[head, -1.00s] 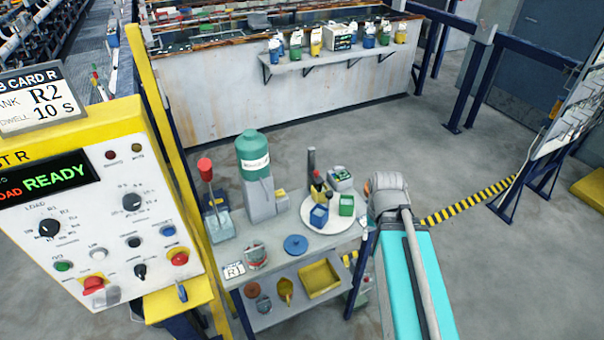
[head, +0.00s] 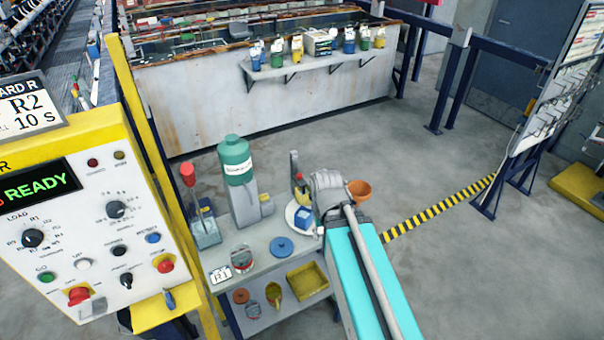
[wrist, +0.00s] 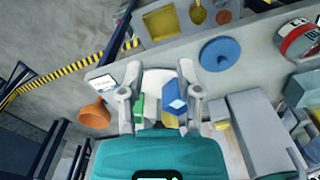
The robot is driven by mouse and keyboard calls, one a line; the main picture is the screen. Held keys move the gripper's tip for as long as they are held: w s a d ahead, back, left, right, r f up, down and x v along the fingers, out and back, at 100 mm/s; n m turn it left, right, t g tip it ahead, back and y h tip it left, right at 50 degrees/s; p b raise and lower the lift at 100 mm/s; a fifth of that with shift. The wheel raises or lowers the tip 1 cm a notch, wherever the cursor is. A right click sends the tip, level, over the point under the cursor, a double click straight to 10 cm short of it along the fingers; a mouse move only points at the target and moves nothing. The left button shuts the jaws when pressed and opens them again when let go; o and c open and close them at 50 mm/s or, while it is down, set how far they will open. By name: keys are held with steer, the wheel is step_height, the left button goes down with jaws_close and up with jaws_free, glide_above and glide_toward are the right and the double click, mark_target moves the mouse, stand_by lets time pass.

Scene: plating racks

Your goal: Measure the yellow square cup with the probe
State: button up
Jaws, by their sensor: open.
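My gripper (wrist: 160,73) is open and empty in the wrist view, its fingers on either side of the round white plate (wrist: 157,78). A small yellow piece (wrist: 171,119), likely the yellow square cup, shows between the fingers, partly hidden by my gripper body. A blue square cup (wrist: 174,96) is close to the right finger, and a green cup (wrist: 139,106) is by the left one. In the head view my arm covers much of the plate; the blue cup (head: 303,216) and a yellow piece (head: 300,188) show beside it. I cannot make out the probe for certain.
A tall green-topped device (head: 237,165) and a red-knobbed lever (head: 188,175) stand left on the bench. A blue disc (head: 281,247) lies in front. An orange funnel-like cup (wrist: 95,114) and a white box with a screen (wrist: 103,83) sit beyond the left finger.

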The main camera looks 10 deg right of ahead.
steer(key=shift+w, duration=0.1)
steer(key=n+t+y+p, duration=0.1)
steer(key=n+y+p, duration=0.3)
steer(key=n+p, duration=0.8)
glide_toward(299, 174)
step_height(299, 174, up, 4)
steer(key=d+n+b, duration=0.2)
steer(key=n+b, duration=0.1)
steer(key=shift+s+f, duration=0.15)
steer(key=shift+s, duration=0.15)
steer(key=shift+a+f+m, duration=0.1)
steer(key=shift+f+m, duration=0.1)
steer(key=shift+m, duration=0.1)
steer(key=b+x, duration=1.2)
steer(key=x, duration=0.1)
steer(key=shift+w+a+b, duration=0.15)
steer(key=shift+a+b, duration=0.1)
steer(key=shift+b, duration=0.1)
steer(key=shift+f, duration=0.1)
